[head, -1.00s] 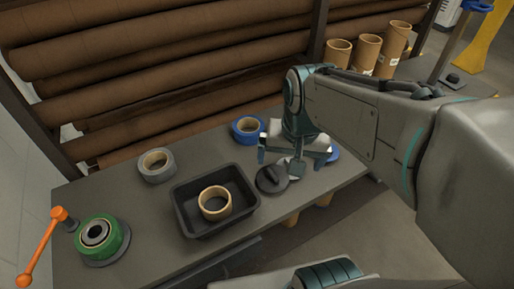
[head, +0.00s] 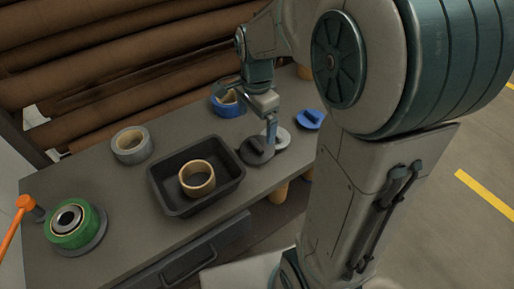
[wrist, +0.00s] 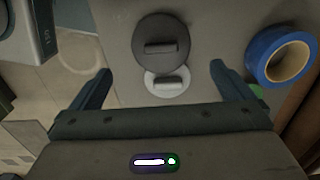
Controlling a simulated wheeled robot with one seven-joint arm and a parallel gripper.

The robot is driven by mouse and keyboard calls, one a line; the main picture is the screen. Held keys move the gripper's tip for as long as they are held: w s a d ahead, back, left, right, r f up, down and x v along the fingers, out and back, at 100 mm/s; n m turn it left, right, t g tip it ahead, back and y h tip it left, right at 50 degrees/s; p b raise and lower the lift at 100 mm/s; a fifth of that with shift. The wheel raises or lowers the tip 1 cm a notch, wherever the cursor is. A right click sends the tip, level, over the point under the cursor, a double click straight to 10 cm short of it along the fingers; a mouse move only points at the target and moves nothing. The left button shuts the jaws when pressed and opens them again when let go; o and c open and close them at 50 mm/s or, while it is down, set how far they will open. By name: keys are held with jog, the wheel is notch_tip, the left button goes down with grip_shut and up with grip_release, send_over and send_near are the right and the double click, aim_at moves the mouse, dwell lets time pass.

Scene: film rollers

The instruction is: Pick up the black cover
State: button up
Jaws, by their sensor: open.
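The black cover (head: 255,151) is a flat dark disc with a raised bar handle, lying on the table to the right of the black tray. It also shows in the wrist view (wrist: 160,33), overlapping or right beside a light grey cover (wrist: 168,84) with a similar bar. The grey cover also shows in the head view (head: 280,140). My gripper (head: 270,128) is open and empty, close by the covers. In the wrist view its fingers (wrist: 155,80) stand apart on both sides of the grey cover, with the black cover beyond the fingertips.
A black tray (head: 228,190) holds a tan tape ring (head: 197,178). A grey tape roll (head: 131,145), a blue tape roll (head: 226,106) and a blue cover (head: 310,119) stand around it. A green roll (head: 75,225) sits at left. Brown rolls (head: 110,60) line the back.

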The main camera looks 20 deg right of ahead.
aim_at(257, 143)
jog(key=f, duration=1)
jog(key=shift+w+d+b, duration=0.25)
jog(key=shift+b, duration=0.15)
jog(key=shift+r, duration=0.1)
jog(key=c, duration=0.7)
